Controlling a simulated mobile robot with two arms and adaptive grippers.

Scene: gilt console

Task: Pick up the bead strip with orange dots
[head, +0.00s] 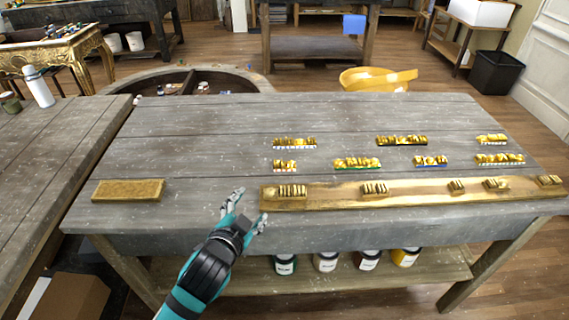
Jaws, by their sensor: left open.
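Several short gilt bead strips lie in two loose rows on the grey wooden table (200,130). Their dot colours are small; I cannot tell for sure which one has orange dots. The back row has a left strip (294,142), a middle strip (402,140) and a right strip (492,138). The front row has a small strip (285,166), a green-edged strip (357,162), a blue-marked strip (430,160) and a right strip (499,158). My left gripper (252,204) is open and empty at the table's front edge, apart from all the strips. My right gripper is out of view.
A flat gold block (128,190) lies at left. Jars (327,262) stand on the shelf below. The table's back left is clear.

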